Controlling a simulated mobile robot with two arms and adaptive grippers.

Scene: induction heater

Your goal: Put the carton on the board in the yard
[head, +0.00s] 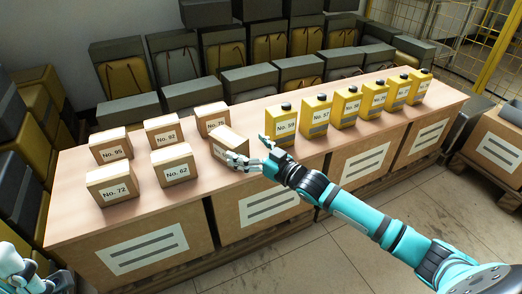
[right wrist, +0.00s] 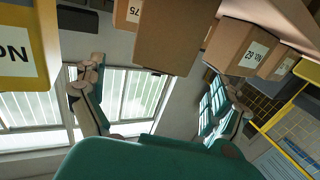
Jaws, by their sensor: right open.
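A brown carton (head: 231,138) stands turned on the wooden-topped counter (head: 75,188), near its front edge, its label partly covered by a finger. My right gripper (head: 250,151) is open at the carton's front right side. In the right wrist view the carton (right wrist: 175,38) shows above and between the spread fingers (right wrist: 160,103); I cannot tell whether they touch it. Part of my left arm (head: 14,268) shows at the lower left edge; its jaw state is unclear. I cannot make out a separate board or yard.
Cartons No. 75 (head: 212,117), No. 62 (head: 175,165), No. 92 (head: 161,131), No. 95 (head: 111,146) and No. 72 (head: 112,184) stand left. Yellow canister No. 59 (head: 283,126) is close right of the gripper, with several more canisters beyond. Grey-topped boxes (head: 250,80) fill the back.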

